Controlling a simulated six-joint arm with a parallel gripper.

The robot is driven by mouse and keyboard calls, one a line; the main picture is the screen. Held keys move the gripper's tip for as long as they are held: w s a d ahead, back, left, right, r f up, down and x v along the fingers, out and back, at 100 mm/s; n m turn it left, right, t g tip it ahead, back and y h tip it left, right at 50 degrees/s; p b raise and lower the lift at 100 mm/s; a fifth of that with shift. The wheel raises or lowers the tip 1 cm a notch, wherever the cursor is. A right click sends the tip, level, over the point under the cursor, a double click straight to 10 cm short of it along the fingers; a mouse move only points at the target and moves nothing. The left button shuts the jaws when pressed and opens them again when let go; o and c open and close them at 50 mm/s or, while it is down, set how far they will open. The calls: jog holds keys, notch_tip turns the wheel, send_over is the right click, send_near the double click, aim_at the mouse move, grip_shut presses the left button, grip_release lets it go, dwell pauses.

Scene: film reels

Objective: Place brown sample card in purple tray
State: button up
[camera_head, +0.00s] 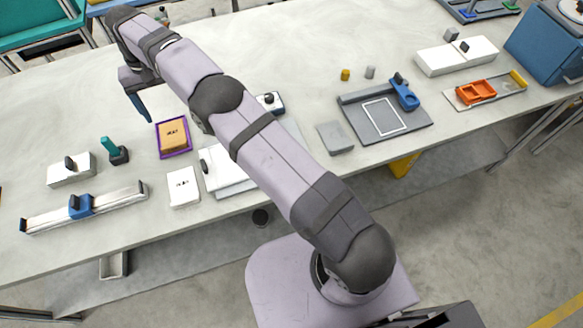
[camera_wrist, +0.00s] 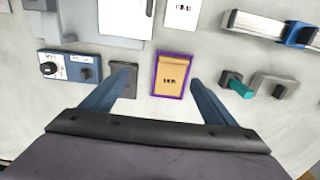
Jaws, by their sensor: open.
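The brown sample card (camera_head: 172,134) lies in the purple tray (camera_head: 160,155) on the table, left of my arm in the head view. In the wrist view the brown card (camera_wrist: 173,73) lies flat inside the thin purple rim (camera_wrist: 155,88), with dark lettering on it. My gripper (camera_wrist: 160,85) is open and empty, with its blue fingers apart on either side of the tray in the picture. In the head view my gripper (camera_head: 145,105) is partly hidden by my arm and hangs above the table, up and left of the tray, apart from the card.
A white card (camera_head: 183,187) lies in front of the tray. A teal-handled tool (camera_head: 114,150), a white block (camera_head: 71,169) and a rail with a blue slider (camera_head: 82,206) are to the left. A blue box with a knob (camera_wrist: 65,65) is near the gripper.

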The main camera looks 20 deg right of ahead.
jog(key=s+d+r, duration=0.2)
jog(key=s+d, duration=0.3)
jog(key=d, duration=0.3)
jog(key=s+d+r, duration=0.2)
jog(key=s+d, duration=0.2)
jog(key=d, duration=0.5)
jog(key=s+d+f, duration=0.2)
jog(key=s+d, duration=0.2)
jog(key=s, duration=0.7)
jog(key=s+d+f, duration=0.3)
jog(key=s+d, duration=0.1)
jog(key=s, duration=0.7)
jog(key=shift+d, duration=0.35)
